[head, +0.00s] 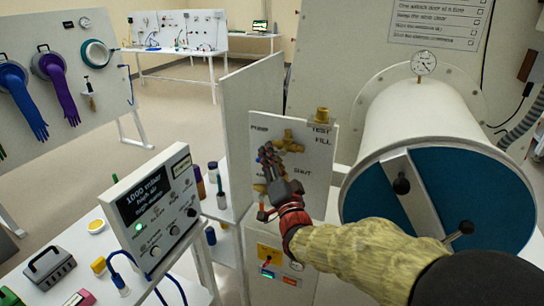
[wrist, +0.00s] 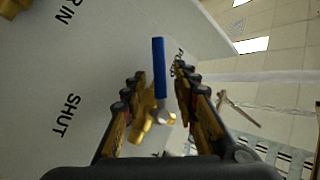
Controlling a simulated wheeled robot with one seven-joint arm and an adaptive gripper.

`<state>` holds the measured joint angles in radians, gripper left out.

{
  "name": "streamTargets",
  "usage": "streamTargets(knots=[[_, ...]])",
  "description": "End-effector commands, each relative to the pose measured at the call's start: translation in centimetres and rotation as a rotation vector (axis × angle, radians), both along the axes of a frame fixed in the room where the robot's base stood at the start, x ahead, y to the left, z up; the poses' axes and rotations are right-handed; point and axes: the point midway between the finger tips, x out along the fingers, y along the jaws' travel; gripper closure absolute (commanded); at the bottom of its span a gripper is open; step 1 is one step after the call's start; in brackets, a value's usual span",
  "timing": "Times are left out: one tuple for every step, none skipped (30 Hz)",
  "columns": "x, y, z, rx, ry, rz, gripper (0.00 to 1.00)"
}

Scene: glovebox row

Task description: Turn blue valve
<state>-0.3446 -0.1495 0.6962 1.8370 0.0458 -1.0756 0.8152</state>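The blue valve has a long straight blue lever (wrist: 159,68) on a brass body (wrist: 152,125), seen in the wrist view against a pale panel. My gripper (wrist: 160,74) is open, one finger on each side of the lever in the picture. A gap shows on both sides, so neither finger seems to touch it; how deep the lever sits between the fingers I cannot tell. In the head view my gripper (head: 268,158) is in front of the white valve panel (head: 318,180) and hides the blue lever. Brass fittings (head: 289,142) show just right of the fingers.
A red lever (head: 262,214) is low on the panel beside my wrist. The large white cylinder (head: 425,125) with a blue end stands close on the right. A grey partition (head: 250,120) stands left of the panel. A control box (head: 155,208) is on the table at left.

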Motion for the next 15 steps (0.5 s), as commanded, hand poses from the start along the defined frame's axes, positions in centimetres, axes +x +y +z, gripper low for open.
streamTargets(knots=[[-0.4,-0.1,-0.1,0.000,0.001,0.000,0.71],[-0.7,-0.2,-0.2,0.000,0.001,0.000,0.71],[-1.2,-0.3,-0.3,0.000,0.001,0.001,0.71],[-1.7,-0.5,-0.5,0.000,0.001,0.000,0.71],[-2.1,-0.6,-0.6,0.000,0.001,0.000,0.71],[-2.9,-0.9,-0.8,0.000,0.000,0.000,0.71],[-3.5,-1.1,-1.0,0.000,0.001,0.001,0.71],[-4.1,-1.2,-1.1,0.000,0.001,0.001,0.71],[-4.8,-1.5,-1.3,0.000,0.001,0.001,0.71],[-5.4,-1.7,-1.5,0.000,0.001,0.001,0.71],[-6.0,-1.8,-1.7,0.000,0.001,0.001,0.71],[-6.7,-2.1,-1.9,0.000,0.001,0.001,0.71],[-7.3,-2.2,-2.0,0.000,0.001,0.001,0.71],[-7.7,-2.4,-2.1,0.000,-0.001,0.001,0.71],[-8.4,-2.6,-2.3,0.000,-0.001,0.001,0.71]])
